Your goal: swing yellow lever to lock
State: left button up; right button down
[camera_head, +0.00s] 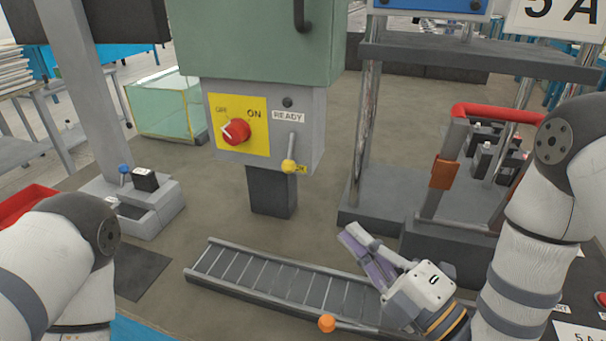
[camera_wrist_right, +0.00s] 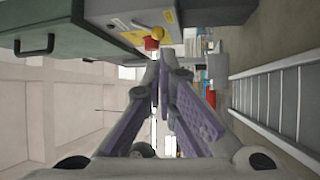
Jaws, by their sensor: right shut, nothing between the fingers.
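The yellow lever (camera_head: 290,163) is a grey rod with a yellow knob on the front of the grey control box (camera_head: 230,160). The rod hangs down from its upper end, and a small yellow label sits beside the knob. The yellow knob (camera_wrist_right: 158,33) also shows in the right wrist view, beyond my fingers. My right gripper (camera_head: 352,236) is shut and empty, below and to the right of the lever, apart from it. Its purple-padded fingers (camera_wrist_right: 162,80) come together in the right wrist view. Of my left arm only links show at the lower left; its gripper is out of view.
A red rotary switch (camera_head: 236,131) on a yellow plate is left of the lever. A ladder-like roller track (camera_head: 270,280) lies below the box. A frame with a red bar (camera_head: 497,112) stands at right. An orange ball (camera_head: 326,323) is near the front.

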send_near(290, 152)
jog(key=w+a, duration=0.1)
jog(key=w+a+f, duration=0.2)
jog(key=shift+w+a+b, duration=0.3)
jog(key=shift+w+a, duration=0.05)
jog(key=shift+w, duration=0.05)
